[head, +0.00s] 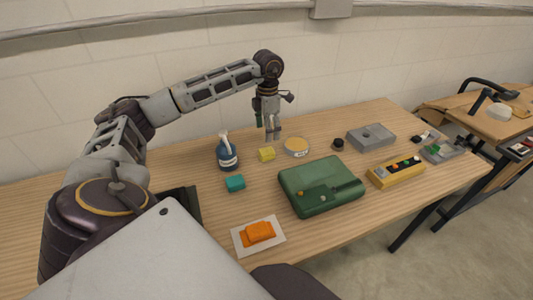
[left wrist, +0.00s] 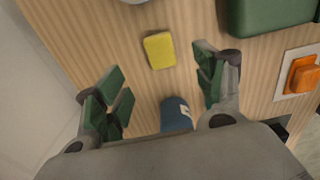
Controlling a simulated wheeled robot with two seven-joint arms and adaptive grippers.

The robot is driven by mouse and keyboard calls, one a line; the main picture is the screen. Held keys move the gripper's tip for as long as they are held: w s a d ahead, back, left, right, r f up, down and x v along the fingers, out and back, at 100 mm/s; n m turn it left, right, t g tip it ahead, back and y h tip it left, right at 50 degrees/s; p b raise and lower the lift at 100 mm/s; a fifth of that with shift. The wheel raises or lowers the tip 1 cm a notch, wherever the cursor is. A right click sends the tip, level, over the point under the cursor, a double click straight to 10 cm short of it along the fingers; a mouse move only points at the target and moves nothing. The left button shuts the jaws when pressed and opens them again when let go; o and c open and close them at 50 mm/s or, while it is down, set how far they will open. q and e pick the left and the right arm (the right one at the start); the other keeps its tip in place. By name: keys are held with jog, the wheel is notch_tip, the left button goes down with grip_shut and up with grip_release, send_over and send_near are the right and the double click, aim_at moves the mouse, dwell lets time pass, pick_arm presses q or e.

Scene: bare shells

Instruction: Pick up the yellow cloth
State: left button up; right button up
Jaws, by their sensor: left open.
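The yellow cloth (head: 266,154) is a small, block-like yellow piece lying on the wooden table, between the blue bottle and the round tin. In the left wrist view the yellow cloth (left wrist: 159,50) lies flat, beyond the gap between my fingers. My left gripper (head: 268,132) points down above the table, just behind the cloth and apart from it. In the left wrist view my left gripper (left wrist: 162,88) is open and empty, its green-padded fingers wide apart. My right gripper is not in view.
A blue bottle (head: 228,155) stands left of the cloth, with a teal block (head: 235,183) in front. A round tin (head: 296,146) is close on the right. A green case (head: 320,186), an orange cloth (head: 259,232) on a white sheet and a yellow box (head: 396,171) lie farther off.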

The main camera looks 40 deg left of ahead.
pick_arm(q)
send_over(267, 151)
jog(key=shift+w+f, duration=0.15)
jog(key=shift+f, duration=2.55)
jog(key=shift+f, duration=0.1)
jog(key=shift+a+f, duration=0.15)
jog(key=shift+f, duration=2.4)
jog(key=shift+c, duration=0.4)
jog(key=c, duration=0.9)
